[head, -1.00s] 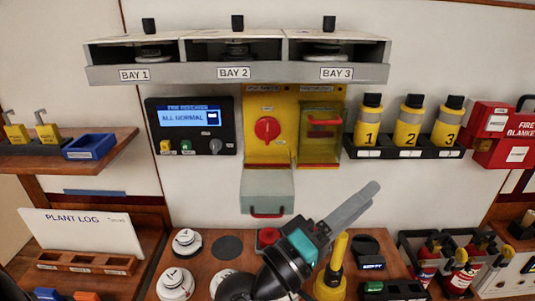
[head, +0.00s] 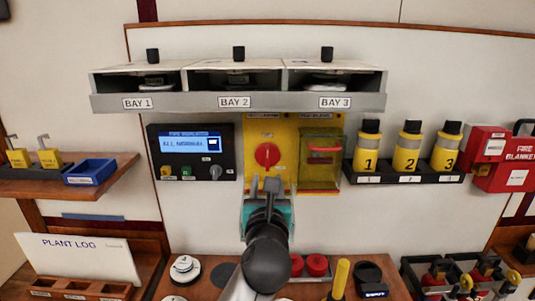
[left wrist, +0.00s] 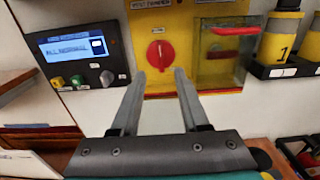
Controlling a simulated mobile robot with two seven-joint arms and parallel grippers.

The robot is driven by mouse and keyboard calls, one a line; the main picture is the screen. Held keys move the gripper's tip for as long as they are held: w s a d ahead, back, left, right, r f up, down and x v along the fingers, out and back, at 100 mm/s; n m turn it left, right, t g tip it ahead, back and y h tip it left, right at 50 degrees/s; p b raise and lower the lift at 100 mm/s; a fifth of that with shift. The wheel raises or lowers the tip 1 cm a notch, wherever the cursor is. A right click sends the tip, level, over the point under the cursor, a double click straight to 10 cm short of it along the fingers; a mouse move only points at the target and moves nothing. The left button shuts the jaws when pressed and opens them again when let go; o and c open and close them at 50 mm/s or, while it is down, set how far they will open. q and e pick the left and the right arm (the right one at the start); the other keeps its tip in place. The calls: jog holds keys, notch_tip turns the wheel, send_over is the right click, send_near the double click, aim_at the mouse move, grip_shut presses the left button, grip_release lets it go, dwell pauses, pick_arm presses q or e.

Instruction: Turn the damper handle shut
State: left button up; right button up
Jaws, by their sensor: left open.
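A round red rotary handle (head: 267,155) with an upright grip bar sits on the left yellow wall panel (head: 254,127). I take it as the damper handle; its label is too small to read. It also shows in the left wrist view (left wrist: 161,54), just beyond the fingertips. My left gripper (head: 264,182) is open and empty, just below the handle in the head view. In the left wrist view its two fingers (left wrist: 160,73) point up toward the handle's lower side, with a gap between them. Contact is not visible. My right gripper is in neither view.
A clear yellowish cover (head: 321,170) with a red pull stands to the right. A black display panel (head: 192,152) is to the left. The grey bay shelf (head: 238,102) overhangs above. Yellow numbered cylinders (head: 408,155) stand in a rack at right.

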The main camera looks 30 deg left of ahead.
aim_at(267, 152)
pick_arm(q)
jog(key=p+x, duration=0.1)
jog(key=x, duration=1.3)
jog(key=shift+w+a, duration=0.2)
jog(key=shift+a, duration=0.05)
jog(key=shift+c, duration=0.2)
grip_shut()
